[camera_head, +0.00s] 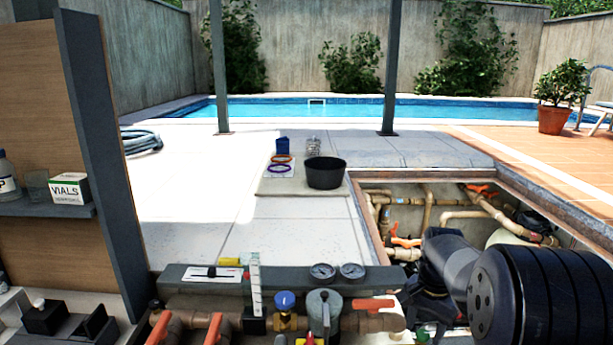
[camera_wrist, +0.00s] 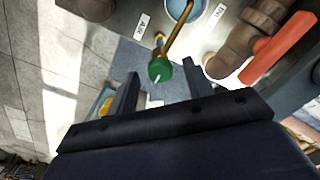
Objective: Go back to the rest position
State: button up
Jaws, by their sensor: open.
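In the wrist view my gripper (camera_wrist: 160,67) is open, with its two dark fingers apart. A green round knob (camera_wrist: 159,70) on a brass stem shows in the gap between the fingertips. I cannot tell how far beyond the fingers it lies, and nothing looks gripped. In the head view my arm comes in at the lower right, over the near edge of the open pit (camera_head: 378,243). My gripper cannot be made out clearly there.
A manifold with two gauges (camera_head: 323,271), a blue knob (camera_head: 284,300) and orange handles (camera_head: 373,304) stands in front. A black bowl (camera_head: 325,173) sits on a mat (camera_head: 300,190) beyond. A shelf unit (camera_head: 88,150) rises at left. Paving at centre left is clear.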

notch_tip(320, 180, up, 10)
notch_tip(320, 180, down, 11)
jog(key=shift+r, duration=0.2)
jog(key=shift+n, duration=0.5)
jog(key=n+b, duration=0.1)
jog(key=n, duration=0.3)
jog(key=shift+r+n, duration=0.1)
jog(key=shift+n, duration=0.2)
jog(key=n+b, duration=0.1)
jog(key=n, duration=0.4)
jog(key=shift+n+b, duration=0.3)
jog(key=shift+b, duration=0.1)
jog(key=n+b, duration=0.3)
jog(key=n, duration=0.3)
jog(key=n+b, duration=0.1)
jog(key=n, duration=0.2)
jog(key=shift+n+b, duration=0.5)
jog(key=shift+n, duration=0.2)
jog(key=shift+r, duration=0.1)
